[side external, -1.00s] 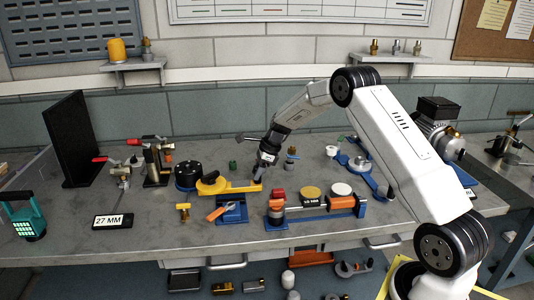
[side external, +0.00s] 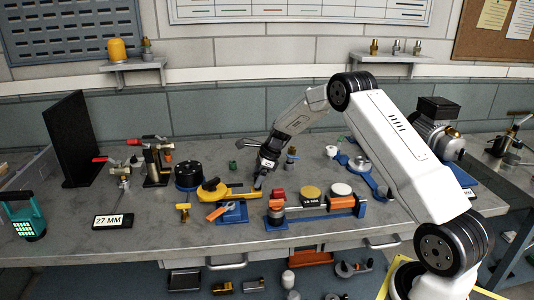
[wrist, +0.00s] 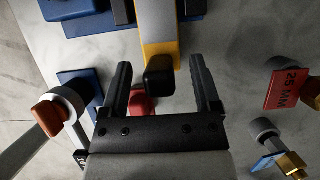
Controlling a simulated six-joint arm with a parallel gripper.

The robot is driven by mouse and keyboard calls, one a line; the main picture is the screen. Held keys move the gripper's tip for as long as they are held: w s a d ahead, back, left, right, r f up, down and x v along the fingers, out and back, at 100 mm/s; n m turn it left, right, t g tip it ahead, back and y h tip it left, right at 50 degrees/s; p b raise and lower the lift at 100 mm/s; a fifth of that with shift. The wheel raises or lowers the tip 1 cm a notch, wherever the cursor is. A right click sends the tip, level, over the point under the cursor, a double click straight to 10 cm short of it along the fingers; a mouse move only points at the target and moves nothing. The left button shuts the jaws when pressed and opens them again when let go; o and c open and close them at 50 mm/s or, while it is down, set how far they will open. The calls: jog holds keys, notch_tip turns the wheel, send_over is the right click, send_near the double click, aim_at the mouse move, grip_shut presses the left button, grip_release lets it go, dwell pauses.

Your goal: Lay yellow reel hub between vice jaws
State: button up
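The yellow reel hub (side external: 212,187) is a long yellow piece with a round end at left and a bar running right; in the wrist view its bar (wrist: 159,35) ends in a black tip. The bar lies across the blue vice (side external: 232,214); in the wrist view it passes between two dark jaw-like blocks at the top, though jaw contact is unclear. My gripper (side external: 258,184) is at the bar's right end. In the wrist view my gripper (wrist: 160,64) is open, with a finger on each side of the black tip and gaps on both sides.
A blue-based fixture with an orange-ended cylinder (side external: 341,202) stands right of the vice, with a red knob (side external: 278,193). A black round part (side external: 188,175) is behind left.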

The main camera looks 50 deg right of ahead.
jog(key=shift+s, duration=0.1)
jog(key=v, duration=0.7)
jog(key=shift+r, duration=0.4)
dwell(0.6)
jog(key=s+a+n+g+h, duration=0.1)
jog(key=s+a+n+h, duration=0.2)
jog(key=s+a+n, duration=1.9)
jog(key=s+n, duration=0.2)
jog(key=n, duration=0.3)
jog(key=shift+s+a+h, duration=0.15)
jog(key=shift+s+h, duration=0.1)
jog(key=shift+h, duration=0.05)
